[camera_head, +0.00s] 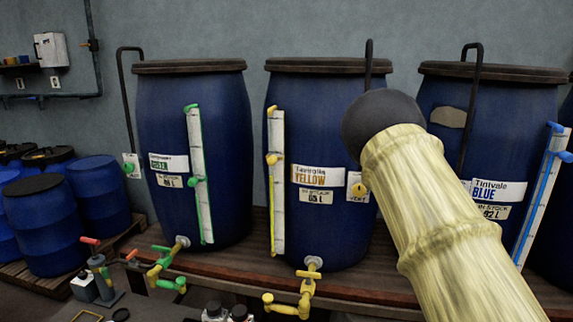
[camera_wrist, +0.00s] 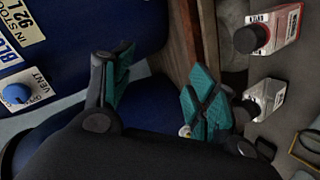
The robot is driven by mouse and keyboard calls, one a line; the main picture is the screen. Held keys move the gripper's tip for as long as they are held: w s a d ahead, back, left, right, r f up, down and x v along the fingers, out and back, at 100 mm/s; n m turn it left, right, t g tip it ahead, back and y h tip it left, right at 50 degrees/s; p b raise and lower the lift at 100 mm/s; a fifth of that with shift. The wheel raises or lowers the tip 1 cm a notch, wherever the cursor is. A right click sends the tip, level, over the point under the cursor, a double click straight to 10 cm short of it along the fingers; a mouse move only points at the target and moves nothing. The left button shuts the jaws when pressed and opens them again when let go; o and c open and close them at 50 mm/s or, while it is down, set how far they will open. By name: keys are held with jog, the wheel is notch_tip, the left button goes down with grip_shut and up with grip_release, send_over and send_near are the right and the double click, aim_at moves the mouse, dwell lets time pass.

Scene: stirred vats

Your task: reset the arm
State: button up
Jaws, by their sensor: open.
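My gripper (camera_wrist: 160,92) shows in the wrist view with its two teal-padded fingers spread apart. Nothing is seen between them. Behind the fingers are a dark blue vat surface (camera_wrist: 90,30) and the brown bench edge (camera_wrist: 190,30). In the head view my pale yellow arm rises from the bottom right, in front of the gap between the yellow and blue vats. My gripper is not seen in the head view.
Green-labelled (camera_head: 225,150), yellow-labelled (camera_head: 330,130) and blue-labelled (camera_head: 490,130) vats stand on a bench, with pipes and taps. The wrist view shows a red-labelled bottle (camera_wrist: 285,25) and a pale bottle (camera_wrist: 268,95) right of my fingers. Blue drums (camera_head: 45,230) stand at left.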

jog(key=s+a+f+m+g, duration=0.4)
jog(key=s+f, duration=0.4)
jog(key=f, duration=0.5)
jog(key=s+a+f+m+g+y, duration=0.1)
jog(key=s+a+f+g, duration=0.1)
jog(key=s+a+f, duration=0.3)
jog(key=s+a+f+m+g+y, duration=0.2)
jog(key=s+a+f, duration=0.4)
jog(key=s, duration=0.6)
jog(key=s+a+f+m+g+y, duration=0.1)
jog(key=s+a+f+g, duration=0.3)
jog(key=s+a, duration=0.3)
jog(key=shift+s+f, duration=0.8)
jog(key=shift+s, duration=0.35)
